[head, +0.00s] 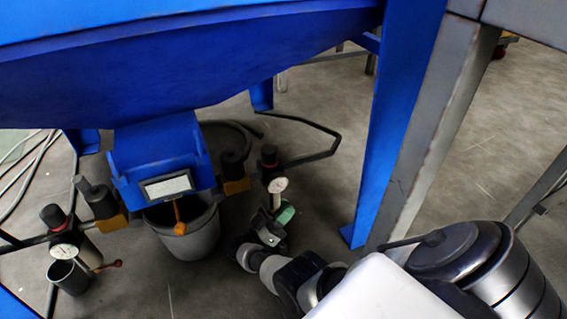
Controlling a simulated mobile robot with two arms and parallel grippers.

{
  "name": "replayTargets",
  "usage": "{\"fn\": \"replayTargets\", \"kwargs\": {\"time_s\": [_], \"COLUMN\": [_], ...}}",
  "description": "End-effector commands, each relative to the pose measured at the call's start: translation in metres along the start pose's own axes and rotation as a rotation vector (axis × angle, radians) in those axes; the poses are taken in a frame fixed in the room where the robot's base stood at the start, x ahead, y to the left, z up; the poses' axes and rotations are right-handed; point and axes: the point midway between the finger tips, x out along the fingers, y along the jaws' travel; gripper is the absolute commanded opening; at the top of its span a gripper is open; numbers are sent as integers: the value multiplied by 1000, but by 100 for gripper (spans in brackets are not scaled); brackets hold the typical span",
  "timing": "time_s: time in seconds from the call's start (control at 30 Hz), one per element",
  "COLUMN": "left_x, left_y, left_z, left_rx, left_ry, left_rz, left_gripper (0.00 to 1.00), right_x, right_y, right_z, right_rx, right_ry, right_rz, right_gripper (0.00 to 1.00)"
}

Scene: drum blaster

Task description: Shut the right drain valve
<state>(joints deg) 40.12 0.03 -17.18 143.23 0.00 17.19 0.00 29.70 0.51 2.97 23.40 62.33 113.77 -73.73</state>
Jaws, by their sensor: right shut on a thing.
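The right drain valve (276,199) is below a small white dial gauge (278,185), right of the blue hopper outlet. My right gripper (270,222) reaches up to it from the lower right and is shut at its lower part. What I see there is small and dark, so the valve's handle is mostly hidden by my fingers and its angle cannot be told. A green patch (286,213) shows beside my fingers. My left gripper is not in view.
A grey bucket (190,238) stands under the blue outlet (160,160). A similar left valve with a red-tipped lever (105,266) and gauge is at the left, above a small cup (68,276). A blue leg (390,130) stands right of my gripper.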

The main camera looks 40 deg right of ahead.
Motion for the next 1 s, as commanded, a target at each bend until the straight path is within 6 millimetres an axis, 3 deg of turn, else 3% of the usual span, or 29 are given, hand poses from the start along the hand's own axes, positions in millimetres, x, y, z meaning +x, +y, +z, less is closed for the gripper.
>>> {"fn": "replayTargets", "kwargs": {"time_s": [0.43,0.47,0.6,1.0], "left_x": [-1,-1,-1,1], "left_y": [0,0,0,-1], "left_z": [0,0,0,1], "left_rx": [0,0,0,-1], "left_ry": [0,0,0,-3], "left_rz": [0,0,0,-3], "left_gripper": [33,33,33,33], "right_x": [-1,-1,0,0], "right_y": [0,0,0,0], "right_z": [0,0,0,-1], "right_rx": [-3,-3,-3,0], "right_ry": [10,10,10,-3], "right_rz": [-1,-1,0,-2], "right_gripper": [0,22,43,45]}}
